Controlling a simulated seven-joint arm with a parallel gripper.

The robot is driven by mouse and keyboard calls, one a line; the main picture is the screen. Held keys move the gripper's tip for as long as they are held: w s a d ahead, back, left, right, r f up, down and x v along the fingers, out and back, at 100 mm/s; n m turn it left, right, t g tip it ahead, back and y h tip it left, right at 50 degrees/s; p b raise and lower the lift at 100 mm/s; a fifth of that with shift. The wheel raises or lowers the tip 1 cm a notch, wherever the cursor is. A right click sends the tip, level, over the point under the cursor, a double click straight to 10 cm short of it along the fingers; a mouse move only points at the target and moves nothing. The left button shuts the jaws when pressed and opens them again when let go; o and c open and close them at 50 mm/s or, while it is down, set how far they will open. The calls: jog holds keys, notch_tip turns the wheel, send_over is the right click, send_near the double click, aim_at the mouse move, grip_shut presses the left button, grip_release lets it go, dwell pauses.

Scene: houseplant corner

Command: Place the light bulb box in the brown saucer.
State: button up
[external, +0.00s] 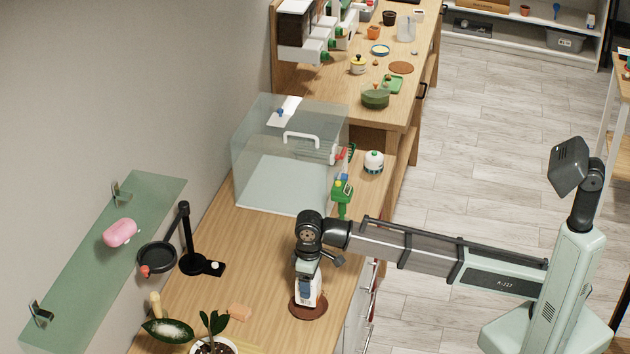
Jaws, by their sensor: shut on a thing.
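The brown saucer (308,315) lies on the wooden counter near its front edge, right of the potted plant. My gripper (308,284) points down over it and is shut on the light bulb box (305,294), a small white and blue box. The box stands roughly upright above or on the saucer, within its outline. I cannot tell whether its base touches the saucer. My gripper and wrist hide the upper part of the box.
A black stand (188,240) and a glass shelf (85,270) are further left. A clear case (283,165) and a green bottle (342,195) stand behind.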

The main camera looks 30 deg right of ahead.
jog(key=shift+f, duration=1.45)
jog(key=shift+f, duration=0.45)
jog(key=o, duration=1)
jog(key=shift+r, duration=0.1)
notch_tip(320, 180, up, 13)
jog(key=shift+f, duration=0.1)
